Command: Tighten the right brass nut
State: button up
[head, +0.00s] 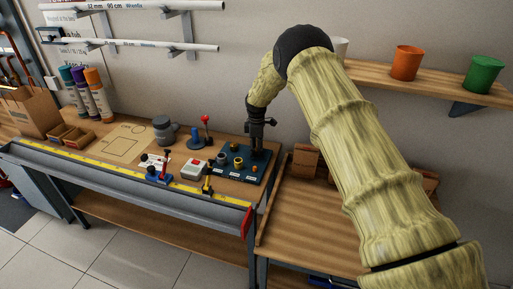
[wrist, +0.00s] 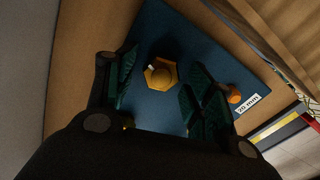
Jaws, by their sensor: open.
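In the wrist view a brass hex nut (wrist: 160,74) with a round top sits on a dark blue board (wrist: 152,30). My gripper (wrist: 161,84) is open, with one dark green finger pad on each side of this nut and a gap to both. I cannot tell how far down the fingertips reach beside it. In the head view my gripper (head: 256,152) points down at the right end of the blue board (head: 229,173) and hides the nut there.
A copper-coloured fitting (wrist: 234,93) stands close outside the right finger in the wrist view, by a "20 mm" label (wrist: 249,104).

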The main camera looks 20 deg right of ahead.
jog(key=shift+c, duration=0.3)
jog(key=c, duration=0.9)
jog(key=shift+c, duration=0.2)
jog(key=shift+m, duration=0.3)
